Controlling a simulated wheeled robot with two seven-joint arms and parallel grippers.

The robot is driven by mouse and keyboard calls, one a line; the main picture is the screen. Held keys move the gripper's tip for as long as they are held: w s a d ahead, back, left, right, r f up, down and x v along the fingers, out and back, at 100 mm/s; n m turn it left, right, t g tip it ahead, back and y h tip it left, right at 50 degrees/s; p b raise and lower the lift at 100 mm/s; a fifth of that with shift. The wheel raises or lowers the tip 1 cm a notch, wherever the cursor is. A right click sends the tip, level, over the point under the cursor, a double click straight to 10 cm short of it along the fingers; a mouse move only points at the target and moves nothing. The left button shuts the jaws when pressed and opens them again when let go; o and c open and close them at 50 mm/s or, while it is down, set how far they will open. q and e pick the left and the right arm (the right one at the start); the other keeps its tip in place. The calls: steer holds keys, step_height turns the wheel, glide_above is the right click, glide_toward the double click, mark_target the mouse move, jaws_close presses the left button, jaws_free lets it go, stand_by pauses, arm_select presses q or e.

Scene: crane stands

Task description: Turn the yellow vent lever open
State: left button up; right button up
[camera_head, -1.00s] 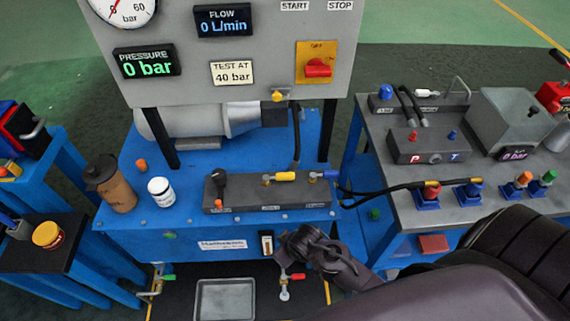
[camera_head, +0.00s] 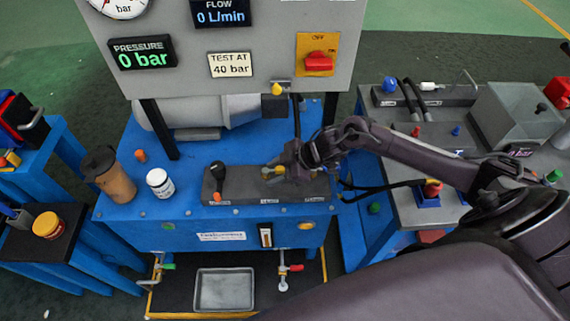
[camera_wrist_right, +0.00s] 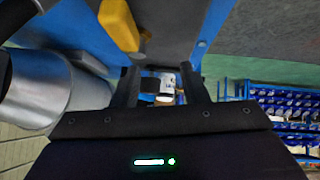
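In the right wrist view a yellow bar (camera_wrist_right: 118,25), which seems to be the lever, shows large at the top. The fingers (camera_wrist_right: 160,85) stand apart there with nothing gripped between them. The yellow bar lies above the left finger, not between the fingertips. My left gripper is not in view.
A black-handled lever (camera_head: 217,170) stands at the block's left end. A white jar (camera_head: 160,182) and a brown bottle (camera_head: 108,175) stand farther left. The control panel (camera_head: 185,90) overhangs the bench behind. Black hoses (camera_head: 375,187) run to the right-hand bench.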

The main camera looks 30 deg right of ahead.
mark_target(282, 167)
steer(key=d+r+g, duration=0.1)
steer(key=d+r, duration=0.2)
steer(key=d, duration=0.6)
steer(key=shift+m, duration=0.4)
steer(key=x, duration=0.7)
steer(key=shift+s+a, duration=0.15)
steer(key=shift+a, duration=0.25)
jaws_close()
steer(key=shift+p, duration=0.3)
